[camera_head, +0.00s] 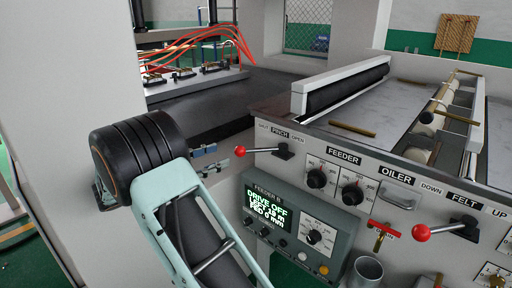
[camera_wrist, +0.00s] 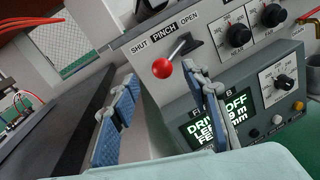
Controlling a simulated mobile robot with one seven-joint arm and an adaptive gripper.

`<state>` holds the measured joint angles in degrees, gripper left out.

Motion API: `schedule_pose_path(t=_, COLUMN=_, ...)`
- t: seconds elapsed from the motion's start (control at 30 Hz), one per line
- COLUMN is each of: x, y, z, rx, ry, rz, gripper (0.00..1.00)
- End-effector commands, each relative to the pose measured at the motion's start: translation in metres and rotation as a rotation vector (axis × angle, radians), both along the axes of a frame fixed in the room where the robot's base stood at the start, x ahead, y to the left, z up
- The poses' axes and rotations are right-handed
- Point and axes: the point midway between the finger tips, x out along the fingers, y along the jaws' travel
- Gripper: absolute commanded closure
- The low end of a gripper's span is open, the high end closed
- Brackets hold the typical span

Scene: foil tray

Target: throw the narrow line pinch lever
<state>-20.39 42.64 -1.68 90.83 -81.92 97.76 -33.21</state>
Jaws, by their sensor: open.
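The pinch lever has a red ball knob (camera_head: 239,152) on a short rod from a dark pivot block (camera_head: 284,151). It sits on the grey front panel beneath the words SHUT, PINCH and OPEN, with the knob toward the SHUT side. My gripper (camera_head: 210,158) is open and empty, just left of the knob in the head view. In the wrist view the red knob (camera_wrist: 162,68) appears between the tips of the two blue-padded fingers (camera_wrist: 160,75). I see no contact, and the depth gap is hard to tell.
Right of the lever are the FEEDER dials (camera_head: 317,178). Below is a control box (camera_head: 290,227) reading DRIVE OFF. A second red-knobbed lever (camera_head: 421,232), marked FELT, is at the right, with a red tap handle (camera_head: 384,230) nearby. A metal cup (camera_head: 366,272) stands below.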

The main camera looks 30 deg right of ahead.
Motion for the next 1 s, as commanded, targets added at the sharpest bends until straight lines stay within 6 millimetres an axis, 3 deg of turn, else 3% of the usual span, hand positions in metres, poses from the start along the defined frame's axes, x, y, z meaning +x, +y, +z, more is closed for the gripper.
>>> schedule_pose_path(t=0.17, x=0.003, y=0.004, z=-0.013, rx=0.007, ry=0.037, rz=0.013, gripper=0.57)
schedule_pose_path(t=0.5, x=0.009, y=-0.046, z=-0.012, rx=0.007, ry=0.035, rz=0.01, gripper=0.57)
schedule_pose_path(t=0.7, x=0.013, y=-0.064, z=-0.012, rx=0.007, ry=0.034, rz=0.012, gripper=0.57)
schedule_pose_path(t=1.0, x=0.013, y=-0.066, z=-0.012, rx=0.007, ry=0.034, rz=0.013, gripper=0.57)
